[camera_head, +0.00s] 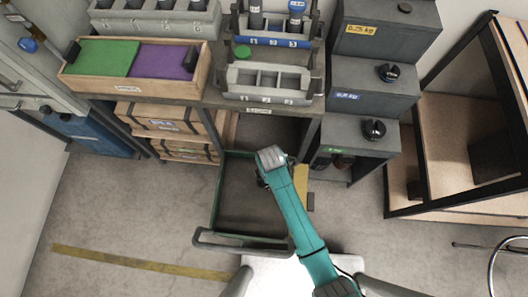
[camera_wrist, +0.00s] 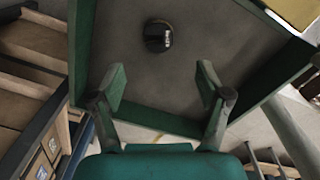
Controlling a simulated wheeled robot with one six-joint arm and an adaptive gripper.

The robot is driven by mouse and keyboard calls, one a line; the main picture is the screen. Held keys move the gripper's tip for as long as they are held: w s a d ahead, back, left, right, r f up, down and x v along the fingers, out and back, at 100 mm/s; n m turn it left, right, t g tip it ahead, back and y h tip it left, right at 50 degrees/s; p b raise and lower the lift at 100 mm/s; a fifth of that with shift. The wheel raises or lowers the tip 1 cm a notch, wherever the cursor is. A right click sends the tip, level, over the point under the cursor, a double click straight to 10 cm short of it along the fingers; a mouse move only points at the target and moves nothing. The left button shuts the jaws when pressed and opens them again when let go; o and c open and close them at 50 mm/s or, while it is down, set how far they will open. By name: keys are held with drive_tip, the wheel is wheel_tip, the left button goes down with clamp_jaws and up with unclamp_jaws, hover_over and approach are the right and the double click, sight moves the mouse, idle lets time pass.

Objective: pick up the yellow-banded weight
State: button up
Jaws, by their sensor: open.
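My gripper (camera_wrist: 161,84) is open in the wrist view, its two fingers spread with nothing between them. It hangs over the pulled-out green-rimmed drawer (camera_head: 217,190), whose rim also shows in the wrist view (camera_wrist: 180,122). A small dark round object (camera_wrist: 158,36) with a pale mark on top lies on the drawer floor, beyond the fingertips and apart from them. I cannot make out a yellow band on it. In the head view my arm's end covers part of the drawer, and the object cannot be told apart there.
Grey stepped boxes (camera_head: 362,84) with black knob-like pieces stand right of the drawer. A grey slotted rack (camera_head: 268,97) and a wooden tray with green and purple pads (camera_head: 198,88) stand above. Wooden crates (camera_head: 165,128) are at left; floor at lower left is clear.

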drive_tip(key=shift+n, duration=0.3)
drive_tip(key=f, duration=0.3)
drive_tip(key=a+f, duration=0.1)
drive_tip(key=f, duration=0.1)
drive_tip(key=shift+w, duration=0.35)
drive_tip(key=shift+s+d+f, duration=0.1)
drive_tip(key=shift+f, duration=1.25)
drive_tip(key=shift+s+d+f, duration=0.1)
drive_tip(key=shift+f, duration=1.25)
drive_tip(key=c, duration=1.3)
drive_tip(key=shift+c, duration=0.6)
drive_tip(key=shift+r, duration=0.15)
